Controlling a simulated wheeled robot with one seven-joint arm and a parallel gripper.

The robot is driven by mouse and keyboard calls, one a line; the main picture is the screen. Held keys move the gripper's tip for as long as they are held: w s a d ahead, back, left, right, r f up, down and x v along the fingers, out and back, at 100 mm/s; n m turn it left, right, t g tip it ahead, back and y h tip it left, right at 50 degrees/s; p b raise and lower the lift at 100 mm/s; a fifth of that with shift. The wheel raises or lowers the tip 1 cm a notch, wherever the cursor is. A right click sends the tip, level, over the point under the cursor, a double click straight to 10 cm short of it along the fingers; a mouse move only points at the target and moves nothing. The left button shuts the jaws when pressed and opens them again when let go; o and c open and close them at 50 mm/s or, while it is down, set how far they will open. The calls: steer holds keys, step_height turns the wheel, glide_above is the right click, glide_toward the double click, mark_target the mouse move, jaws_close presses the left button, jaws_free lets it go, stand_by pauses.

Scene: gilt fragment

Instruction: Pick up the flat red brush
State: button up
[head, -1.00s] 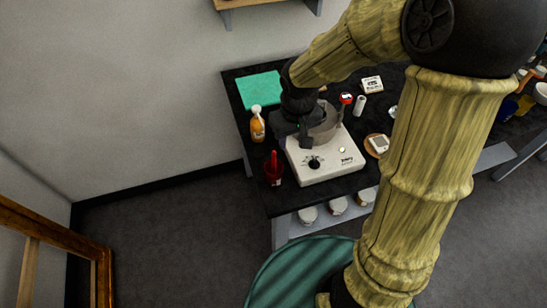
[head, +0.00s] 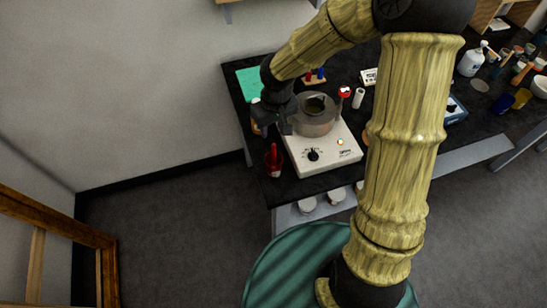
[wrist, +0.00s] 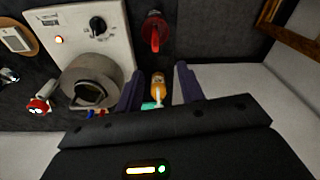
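A red handle, which looks like the brush (head: 273,154), stands in a dark red cup (head: 275,170) at the front left corner of the black table. In the wrist view the red brush (wrist: 155,38) and cup (wrist: 154,20) show at the top, beyond my fingertips. My gripper (head: 276,129) is above the table's left side, behind the cup and apart from it. In the wrist view my gripper (wrist: 157,85) is open, with nothing held between its fingers. An orange bottle (wrist: 158,86) shows below, in the gap. Whether the brush is flat is too small to tell.
A white hot plate (head: 326,160) bearing a grey metal pot (head: 313,118) stands right of the cup. A green mat (head: 250,82) lies at the back left. A white wall is close on the left. A wooden frame (head: 60,235) stands at lower left.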

mark_target(274, 144)
steer(key=f, duration=0.6)
steer(key=shift+w+a+f, duration=0.2)
steer(key=shift+w+f, duration=0.2)
steer(key=shift+d+f, duration=0.15)
steer(key=shift+f, duration=0.3)
step_height(274, 144, down, 4)
steer(key=shift+w+d+f+p, duration=0.1)
steer(key=shift+w+f+p, duration=0.05)
steer(key=shift+p, duration=0.25)
jaws_close()
